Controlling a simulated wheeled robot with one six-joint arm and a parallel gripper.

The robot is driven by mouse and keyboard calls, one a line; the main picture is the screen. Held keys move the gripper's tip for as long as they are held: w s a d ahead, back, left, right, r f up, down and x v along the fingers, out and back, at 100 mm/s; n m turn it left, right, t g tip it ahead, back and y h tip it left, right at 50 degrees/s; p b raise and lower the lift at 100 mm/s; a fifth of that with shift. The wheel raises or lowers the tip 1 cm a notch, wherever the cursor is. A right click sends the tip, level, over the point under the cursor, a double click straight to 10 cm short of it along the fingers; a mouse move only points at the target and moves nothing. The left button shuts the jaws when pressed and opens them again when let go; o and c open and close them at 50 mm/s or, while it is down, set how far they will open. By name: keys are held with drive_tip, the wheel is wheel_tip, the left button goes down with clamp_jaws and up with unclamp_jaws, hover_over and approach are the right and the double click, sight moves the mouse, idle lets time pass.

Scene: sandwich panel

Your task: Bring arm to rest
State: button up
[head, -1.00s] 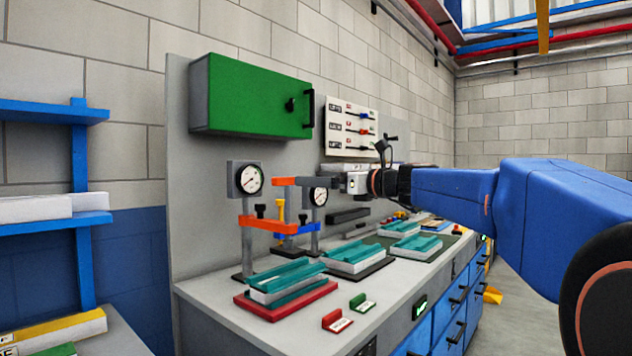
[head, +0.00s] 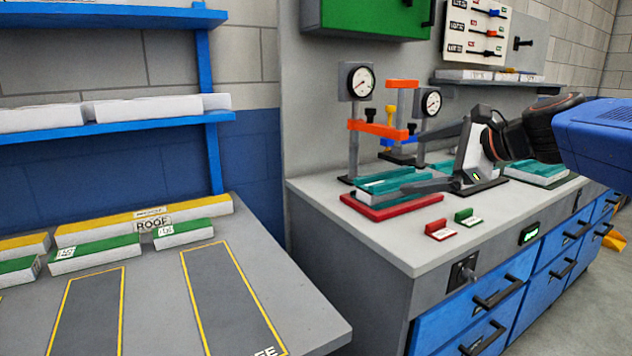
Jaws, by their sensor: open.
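My gripper (head: 410,164) reaches in from the right above the grey workbench (head: 350,222). Its two grey fingers point left and are spread wide, with nothing seen between them. In the picture the lower finger passes in front of the teal-and-white panel piece (head: 378,183) on the red base (head: 372,208). I cannot tell whether it touches. My gripper's body hides part of the middle teal pieces.
Two gauge stands (head: 361,81) with orange clamp bars (head: 378,129) stand behind the gripper. Red (head: 438,230) and green (head: 468,217) blocks sit near the bench's front edge. A left table (head: 150,285) holds labelled yellow and green-white pieces. A green cabinet (head: 365,15) hangs above.

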drive_tip(key=s+f+n+g+h, duration=0.1)
drive_tip(key=s+f+n, duration=0.2)
drive_tip(key=s+f, duration=0.1)
drive_tip(key=s+f+n+g+h, duration=0.1)
drive_tip(key=s+f+n, duration=0.2)
drive_tip(key=s+f, duration=0.2)
drive_tip(key=s+a+f+n+g+h, duration=0.1)
drive_tip(key=s+f+n, duration=0.2)
drive_tip(key=f, duration=0.3)
drive_tip(key=shift+s+f+g, duration=0.2)
drive_tip(key=shift+s+g, duration=0.1)
drive_tip(key=shift+s, duration=0.4)
drive_tip(key=s+d+f+n+g+h, duration=0.1)
drive_tip(key=s+d+f+n+h, duration=0.1)
drive_tip(key=s+f+n, duration=0.3)
drive_tip(key=s+d+f+n+g+h, duration=0.1)
drive_tip(key=s+d+f+n+h, duration=0.1)
drive_tip(key=s+d+f+n, duration=0.2)
drive_tip(key=s+f+n, duration=0.2)
drive_tip(key=s+f, duration=0.2)
drive_tip(key=f, duration=0.1)
drive_tip(key=shift+d+h, duration=0.3)
drive_tip(key=shift+h, duration=0.1)
drive_tip(key=shift+c, duration=0.3)
